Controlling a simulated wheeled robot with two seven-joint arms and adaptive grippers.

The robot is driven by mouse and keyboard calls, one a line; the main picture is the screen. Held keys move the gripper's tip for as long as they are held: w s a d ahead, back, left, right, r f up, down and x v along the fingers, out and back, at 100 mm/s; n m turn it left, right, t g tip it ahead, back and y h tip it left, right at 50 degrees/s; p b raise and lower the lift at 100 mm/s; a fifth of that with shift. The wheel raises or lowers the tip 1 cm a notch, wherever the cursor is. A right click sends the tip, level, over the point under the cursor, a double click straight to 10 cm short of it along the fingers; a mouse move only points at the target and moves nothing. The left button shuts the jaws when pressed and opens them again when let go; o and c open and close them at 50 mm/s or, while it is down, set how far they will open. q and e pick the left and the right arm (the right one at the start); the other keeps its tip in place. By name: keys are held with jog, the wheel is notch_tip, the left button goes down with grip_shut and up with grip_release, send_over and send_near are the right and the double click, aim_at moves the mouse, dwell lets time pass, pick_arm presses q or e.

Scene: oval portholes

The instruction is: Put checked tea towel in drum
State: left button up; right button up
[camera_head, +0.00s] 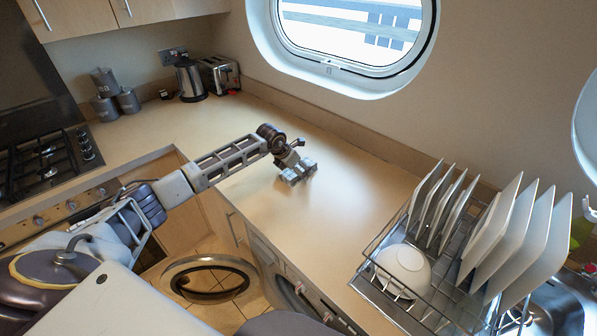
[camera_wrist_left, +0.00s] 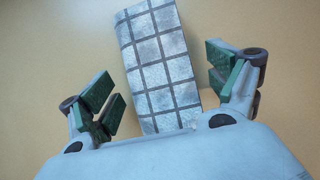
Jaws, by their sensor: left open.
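The checked tea towel (camera_wrist_left: 160,70), grey-white with dark lines, lies folded on the counter in the left wrist view, between the two spread fingers of my open left gripper (camera_wrist_left: 162,82). The fingers stand apart from its sides. In the head view my left gripper (camera_head: 297,171) is over the counter, and the towel is hard to tell apart from it. The washing machine (camera_head: 268,262) is under the counter's front edge, its round door (camera_head: 210,280) swung open to the left. The inside of the drum cannot be seen from here. My right gripper is not in view.
A wire dish rack (camera_head: 372,287) with plates (camera_head: 512,235) and a white bowl (camera_head: 403,268) stands at the right. A kettle (camera_head: 190,80), toaster (camera_head: 220,73) and grey canisters (camera_head: 106,107) are at the back left, near the hob (camera_head: 45,160). The middle counter (camera_head: 345,205) is clear.

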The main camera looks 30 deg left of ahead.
pick_arm(q)
jog(key=c, duration=1.2)
jog(key=shift+r+b, duration=0.85)
jog(key=shift+r, duration=4.2)
